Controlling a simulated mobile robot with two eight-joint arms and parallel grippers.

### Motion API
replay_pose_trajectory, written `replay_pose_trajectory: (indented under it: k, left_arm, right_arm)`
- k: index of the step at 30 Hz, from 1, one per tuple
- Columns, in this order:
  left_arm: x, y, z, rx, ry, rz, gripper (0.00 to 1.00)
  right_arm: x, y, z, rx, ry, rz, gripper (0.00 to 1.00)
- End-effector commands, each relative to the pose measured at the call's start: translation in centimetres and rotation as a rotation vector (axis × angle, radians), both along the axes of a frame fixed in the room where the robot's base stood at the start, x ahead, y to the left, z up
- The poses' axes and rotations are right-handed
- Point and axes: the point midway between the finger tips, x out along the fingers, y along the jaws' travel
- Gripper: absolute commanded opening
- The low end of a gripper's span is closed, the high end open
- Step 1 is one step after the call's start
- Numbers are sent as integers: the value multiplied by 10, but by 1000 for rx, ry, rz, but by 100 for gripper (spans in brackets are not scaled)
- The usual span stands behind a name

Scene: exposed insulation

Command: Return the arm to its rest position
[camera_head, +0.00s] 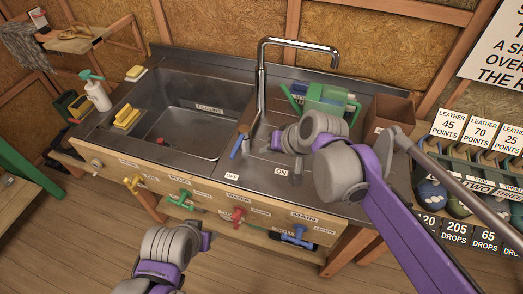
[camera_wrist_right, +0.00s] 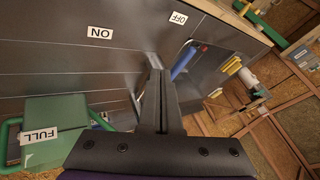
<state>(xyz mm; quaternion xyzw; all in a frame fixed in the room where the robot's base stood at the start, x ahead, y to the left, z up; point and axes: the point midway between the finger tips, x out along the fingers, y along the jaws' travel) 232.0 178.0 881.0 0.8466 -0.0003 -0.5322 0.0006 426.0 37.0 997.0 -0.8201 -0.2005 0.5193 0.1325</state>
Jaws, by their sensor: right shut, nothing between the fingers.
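My right arm (camera_head: 398,215) comes in from the right and reaches over the sink counter. Its gripper (camera_head: 273,141) is partly hidden by the wrist joints and points left, near the faucet base. In the right wrist view the gripper's fingers (camera_wrist_right: 157,95) are together, with nothing between them. A blue-handled lever (camera_wrist_right: 183,62) is beyond the fingertips, apart from them as far as I can tell.
A green watering can (camera_head: 325,98) stands behind my right wrist; its FULL label (camera_wrist_right: 40,137) shows in the wrist view. A tall faucet (camera_head: 262,75), the sink basin (camera_head: 195,112), a brown box (camera_head: 388,115) and coloured front valves (camera_head: 237,215) are close. Open floor lies at lower left.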

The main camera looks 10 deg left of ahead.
Motion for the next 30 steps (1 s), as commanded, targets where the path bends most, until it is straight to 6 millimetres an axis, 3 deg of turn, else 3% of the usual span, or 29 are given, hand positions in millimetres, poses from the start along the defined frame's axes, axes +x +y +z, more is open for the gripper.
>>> replay_pose_trajectory:
  k: [7,18,20,23,27,30]
  left_arm:
    - [1,0,3,0,-1,0,50]
    - [1,0,5,0,-2,0,50]
    - [2,0,9,0,-4,0,50]
    - [4,0,18,0,-7,0,50]
    - [7,0,32,0,-14,0,50]
    - [10,0,40,0,-18,0,50]
  right_arm:
    - [-15,-14,27,-1,-1,-1,0]
    - [-23,-24,29,-16,-3,-8,0]
    - [-32,-40,25,-44,-8,-23,0]
    - [-60,-80,11,-121,-18,-60,0]
    - [-110,-142,-19,-256,-30,-123,0]
    - [-143,-175,-40,-339,-32,-161,0]
